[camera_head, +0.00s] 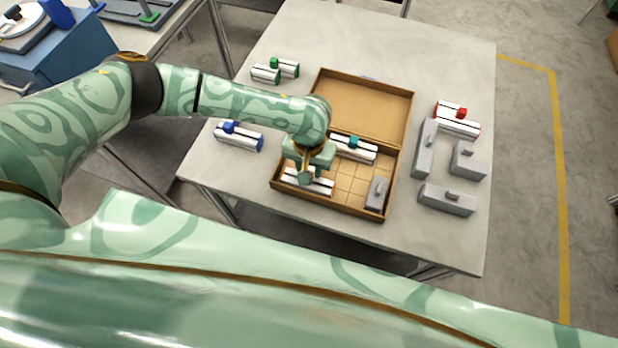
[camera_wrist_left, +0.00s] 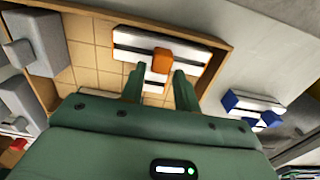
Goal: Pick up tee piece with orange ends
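The tee piece with orange ends lies in the near left part of the wooden box (camera_head: 333,205). In the head view its white body (camera_head: 320,187) shows beneath my gripper, and its orange parts are hidden. In the left wrist view its orange end (camera_wrist_left: 161,61) and long white body (camera_wrist_left: 195,53) lie along the box wall. My left gripper (camera_head: 305,178) points down over it. In the left wrist view the fingers (camera_wrist_left: 160,72) are apart, one on each side of the orange end. I cannot tell whether they touch it. My right gripper is not in view.
A teal-ended tee piece (camera_head: 355,147) and a grey block (camera_head: 377,193) share the box. The open lid (camera_head: 362,105) lies behind. Blue (camera_head: 239,136), green (camera_head: 275,71) and red (camera_head: 458,119) tee pieces and grey blocks (camera_head: 447,200) stand around it on the table (camera_head: 300,35).

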